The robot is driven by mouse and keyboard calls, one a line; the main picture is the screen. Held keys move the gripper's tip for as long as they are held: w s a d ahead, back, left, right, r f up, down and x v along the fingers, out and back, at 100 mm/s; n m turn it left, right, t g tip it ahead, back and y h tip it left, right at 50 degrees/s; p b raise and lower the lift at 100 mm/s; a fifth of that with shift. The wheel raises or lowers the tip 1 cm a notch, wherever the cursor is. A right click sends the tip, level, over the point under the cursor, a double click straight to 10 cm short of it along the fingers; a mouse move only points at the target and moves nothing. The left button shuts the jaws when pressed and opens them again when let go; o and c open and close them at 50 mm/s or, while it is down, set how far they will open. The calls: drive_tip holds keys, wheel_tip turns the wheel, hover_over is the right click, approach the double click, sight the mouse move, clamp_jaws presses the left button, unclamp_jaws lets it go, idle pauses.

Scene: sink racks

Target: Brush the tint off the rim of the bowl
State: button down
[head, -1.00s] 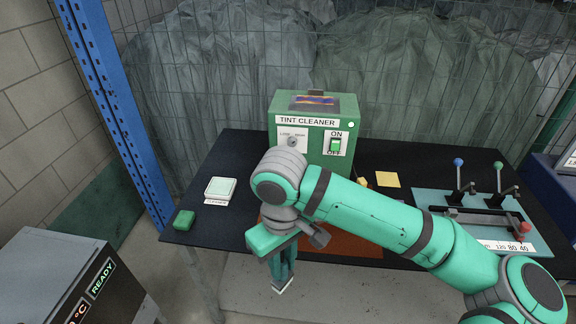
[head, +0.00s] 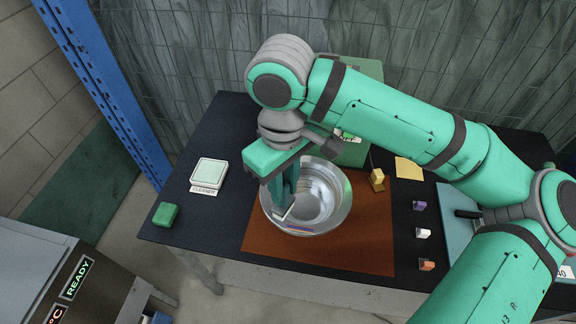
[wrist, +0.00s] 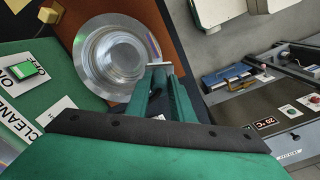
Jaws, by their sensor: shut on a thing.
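A shiny metal bowl (head: 325,200) stands upright on a brown mat (head: 368,245); it also shows in the wrist view (wrist: 105,65). A coloured tint streak (head: 301,229) lies on its near rim, and the streak shows in the wrist view (wrist: 153,46) on the side towards my fingers. My gripper (head: 285,192) points down over the bowl's left near side. It is shut on a small tool with a pale flat end (head: 285,212), seemingly a brush, mostly hidden between the fingers. The pale end is close to the streak; I cannot tell whether it touches the rim.
The green tint cleaner machine (head: 362,150) stands behind the bowl, largely hidden by my arm. A yellow block (head: 377,180) and several small coloured blocks stand right of the bowl.

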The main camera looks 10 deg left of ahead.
sight(284, 206)
drive_tip(key=shift+w+f, duration=0.1)
drive_tip(key=shift+w, duration=0.05)
drive_tip(key=shift+w+f, duration=0.1)
drive_tip(key=shift+f, duration=1.85)
drive_tip(key=shift+a+f, duration=0.15)
drive_tip(key=shift+f, duration=0.2)
drive_tip(key=shift+s+f, duration=0.2)
drive_tip(key=shift+f, duration=0.9)
drive_tip(key=shift+d+f, duration=0.3)
drive_tip(key=shift+f, duration=0.25)
drive_tip(key=shift+w+d+r, duration=0.1)
drive_tip(key=shift+w+d, duration=0.1)
drive_tip(key=shift+d, duration=0.9)
drive_tip(key=shift+s+d, duration=0.15)
drive_tip(key=shift+d, duration=2.65)
drive_tip(key=shift+a, duration=3.9)
drive_tip(key=shift+a+r, duration=0.1)
drive_tip(key=shift+a, duration=0.15)
drive_tip(key=shift+r, duration=3.85)
